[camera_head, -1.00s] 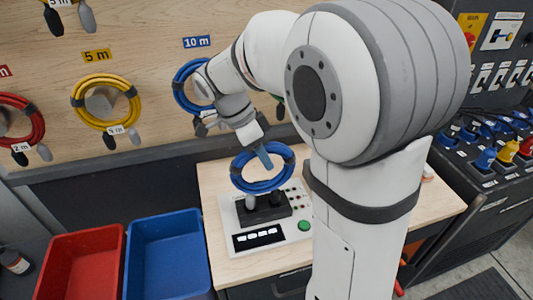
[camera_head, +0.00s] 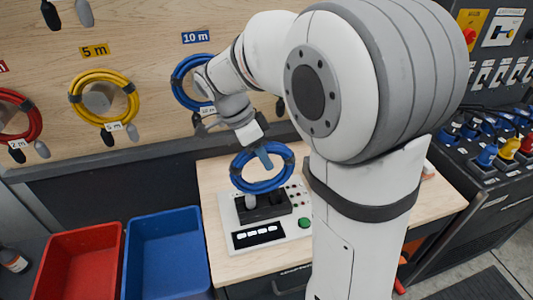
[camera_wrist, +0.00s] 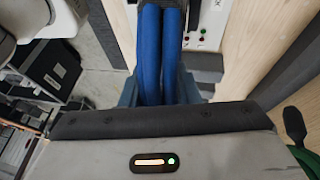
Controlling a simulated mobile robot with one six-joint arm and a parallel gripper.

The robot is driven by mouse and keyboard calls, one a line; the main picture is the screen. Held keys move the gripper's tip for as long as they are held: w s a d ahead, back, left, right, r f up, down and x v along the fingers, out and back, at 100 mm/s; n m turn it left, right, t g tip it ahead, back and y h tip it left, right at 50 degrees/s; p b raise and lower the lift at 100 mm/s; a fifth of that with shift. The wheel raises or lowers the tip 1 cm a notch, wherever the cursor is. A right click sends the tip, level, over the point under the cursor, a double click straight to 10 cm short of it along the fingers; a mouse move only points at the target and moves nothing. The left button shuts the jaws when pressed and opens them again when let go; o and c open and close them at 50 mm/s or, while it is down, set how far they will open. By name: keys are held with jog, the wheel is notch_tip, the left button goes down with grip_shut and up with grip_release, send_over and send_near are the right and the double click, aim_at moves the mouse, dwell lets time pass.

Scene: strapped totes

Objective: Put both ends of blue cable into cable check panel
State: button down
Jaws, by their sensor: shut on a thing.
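My gripper (camera_head: 264,157) is shut on a coiled blue cable (camera_head: 243,182) and holds it above the cable check panel (camera_head: 288,232). The coil's bundled strands also show between the fingers in the wrist view (camera_wrist: 149,55). A grey plug end (camera_head: 250,201) hangs below the coil, at the panel's black socket block (camera_head: 270,211). I cannot tell whether it is in a socket. The other end is not clear against the dark block. The panel is white, with a green button and a row of white lights in a black strip.
Another blue coil (camera_head: 181,82) hangs under the 10 m label, with yellow (camera_head: 78,88) and red (camera_head: 36,119) coils to its left. A red bin (camera_head: 52,240) and a blue bin (camera_head: 131,235) stand left of the wooden bench (camera_head: 211,190). A socket rack (camera_head: 489,174) stands right.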

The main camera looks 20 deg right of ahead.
jog(key=shift+f+b, duration=0.75)
jog(key=shift+f, duration=0.15)
dwell(0.5)
jog(key=c, duration=1)
grip_release()
